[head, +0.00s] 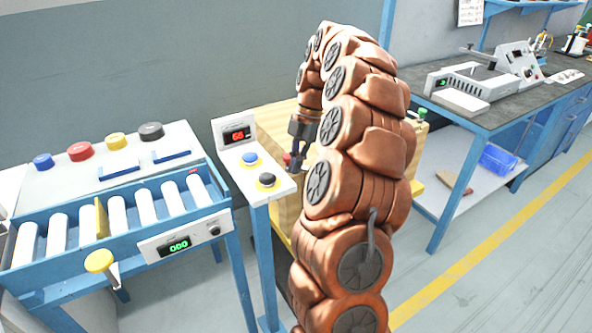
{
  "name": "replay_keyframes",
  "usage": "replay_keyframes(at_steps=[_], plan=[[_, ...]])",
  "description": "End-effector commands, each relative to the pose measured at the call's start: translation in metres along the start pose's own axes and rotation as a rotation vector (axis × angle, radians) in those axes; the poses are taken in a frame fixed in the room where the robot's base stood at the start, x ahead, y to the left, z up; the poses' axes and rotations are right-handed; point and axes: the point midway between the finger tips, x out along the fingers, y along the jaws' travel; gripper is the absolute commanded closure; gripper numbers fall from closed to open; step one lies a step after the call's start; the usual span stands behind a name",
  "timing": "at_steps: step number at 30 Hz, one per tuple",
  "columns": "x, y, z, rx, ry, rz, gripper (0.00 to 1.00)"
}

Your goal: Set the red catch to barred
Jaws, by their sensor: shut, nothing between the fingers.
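My gripper (296,163) is dark grey and points down, with its fingers shut and empty. It is in the middle of the head view, at the right edge of a white control panel. A small red part (287,159) shows right beside the fingers, in front of a pale wooden box (265,123). It may be the red catch; the fingers partly cover it, so I cannot tell its setting or whether they touch it. My copper-coloured arm hides much of the box.
The white panel (283,188) on a blue stand carries a red display, a blue button (250,158) and a black button (267,180). A roller conveyor (172,197) with coloured knobs stands left. A workbench (450,108) stands right; open floor lies in front of it.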

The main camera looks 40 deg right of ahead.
Motion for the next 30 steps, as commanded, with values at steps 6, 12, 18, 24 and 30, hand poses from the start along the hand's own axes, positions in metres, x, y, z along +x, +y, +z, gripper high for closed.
replay_keyframes(at_steps=[6,12,18,24,30], plan=[[-0.02,0.006,-0.001,-0.001,-0.002,0.001,1.0],[-0.039,0.01,-0.002,-0.002,-0.002,0.001,1.0],[-0.061,0.012,-0.006,0.0,-0.001,0.001,1.0],[-0.071,0.016,-0.006,-0.002,-0.001,-0.002,1.0],[-0.072,0.016,-0.006,-0.003,0.001,-0.002,1.0]])
